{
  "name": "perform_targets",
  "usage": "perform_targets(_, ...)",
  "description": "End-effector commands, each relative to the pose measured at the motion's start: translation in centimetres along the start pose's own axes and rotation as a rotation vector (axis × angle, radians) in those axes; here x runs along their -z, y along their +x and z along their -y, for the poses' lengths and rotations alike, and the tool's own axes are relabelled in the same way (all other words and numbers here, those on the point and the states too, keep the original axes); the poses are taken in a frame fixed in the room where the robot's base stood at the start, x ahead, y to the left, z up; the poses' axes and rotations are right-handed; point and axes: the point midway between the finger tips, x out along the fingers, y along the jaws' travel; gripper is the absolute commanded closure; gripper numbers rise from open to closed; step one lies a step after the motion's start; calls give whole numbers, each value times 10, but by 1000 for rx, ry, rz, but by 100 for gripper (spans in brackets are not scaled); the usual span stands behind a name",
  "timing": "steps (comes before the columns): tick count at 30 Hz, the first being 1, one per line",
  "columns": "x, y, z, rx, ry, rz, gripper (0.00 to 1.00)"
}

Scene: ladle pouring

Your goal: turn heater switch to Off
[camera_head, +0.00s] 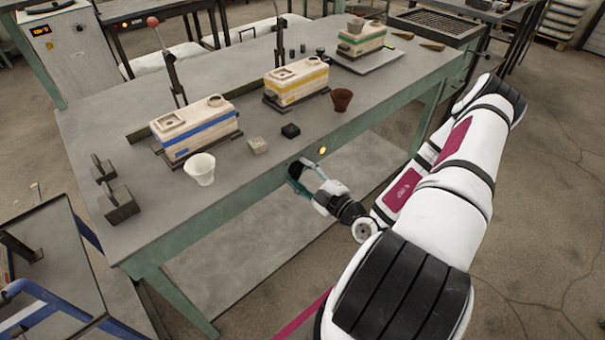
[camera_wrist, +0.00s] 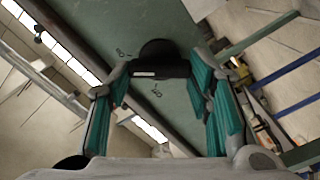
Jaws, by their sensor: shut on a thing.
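The heater switch (camera_wrist: 160,68) is a black knob with a bar-shaped handle on the green front panel of the workbench, in the middle of the wrist view. A pale mark shows on the bar. Two small labels on the panel, one upper left of the knob and one below it, are too small to read surely. My gripper (camera_wrist: 160,82) has its teal fingers on both ends of the bar and is shut on it. In the head view, my gripper (camera_head: 299,180) is at the bench's front edge and hides most of the switch.
A lit yellow lamp (camera_head: 322,150) is on the panel right of my gripper. The bench top (camera_head: 235,185) above carries a white cup (camera_head: 200,169), a brown cup (camera_head: 341,99) and moulds with blue (camera_head: 195,128), yellow (camera_head: 296,82) and green (camera_head: 361,39) bands.

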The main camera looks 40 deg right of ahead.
Motion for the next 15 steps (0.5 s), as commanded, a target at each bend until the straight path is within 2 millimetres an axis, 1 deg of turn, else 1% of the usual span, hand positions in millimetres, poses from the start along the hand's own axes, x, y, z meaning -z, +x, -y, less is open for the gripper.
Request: perform_targets(15,-1,0,3,2,-467,2,81)
